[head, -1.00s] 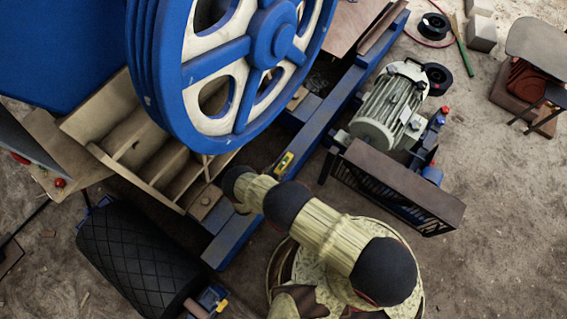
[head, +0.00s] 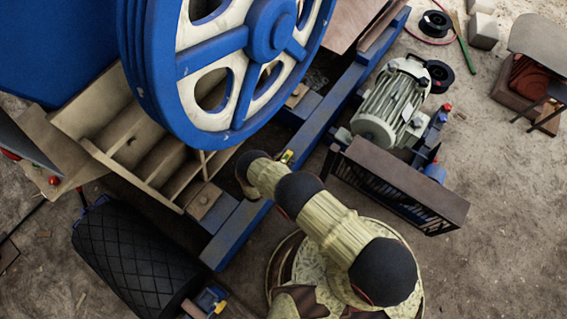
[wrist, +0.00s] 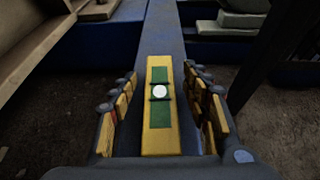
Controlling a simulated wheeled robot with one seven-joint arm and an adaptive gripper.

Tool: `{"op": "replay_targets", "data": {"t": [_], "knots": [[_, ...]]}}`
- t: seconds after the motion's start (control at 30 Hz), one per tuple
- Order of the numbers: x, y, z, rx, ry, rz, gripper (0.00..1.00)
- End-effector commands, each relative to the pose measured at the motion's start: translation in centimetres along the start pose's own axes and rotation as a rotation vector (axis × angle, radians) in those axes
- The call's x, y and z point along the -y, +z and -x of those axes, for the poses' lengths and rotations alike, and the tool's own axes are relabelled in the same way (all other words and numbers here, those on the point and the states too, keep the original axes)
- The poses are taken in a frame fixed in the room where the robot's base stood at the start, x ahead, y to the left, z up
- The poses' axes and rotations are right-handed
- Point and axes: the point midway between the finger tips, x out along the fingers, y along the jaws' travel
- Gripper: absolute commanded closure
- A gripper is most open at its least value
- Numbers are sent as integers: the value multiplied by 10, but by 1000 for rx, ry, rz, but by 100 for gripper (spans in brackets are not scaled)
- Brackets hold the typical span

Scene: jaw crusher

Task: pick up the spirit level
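The spirit level (wrist: 160,135) is a yellow bar with green panels and a round white spot, lying lengthwise on the blue beam (wrist: 163,35) in the wrist view. My gripper (wrist: 162,90) is open, with one finger on each side of the level and a visible gap on both sides. I cannot tell how far the fingertips are above the beam. In the head view only a small yellow-green bit of the level (head: 287,156) shows beside my arm, and the rest is hidden. My gripper is hidden there behind my arm.
The large blue and cream flywheel (head: 240,70) rises close by my arm. A motor (head: 392,105) and a dark slatted guard (head: 400,185) stand to the right. A wooden compartmented frame (head: 130,140) and a black roller (head: 135,255) lie to the left.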

Motion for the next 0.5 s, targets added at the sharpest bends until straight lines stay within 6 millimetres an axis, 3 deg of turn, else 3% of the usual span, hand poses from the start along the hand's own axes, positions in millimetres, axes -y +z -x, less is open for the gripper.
{"op": "replay_targets", "data": {"t": [0.5], "knots": [[0,0,0,0,0,0,83]]}}
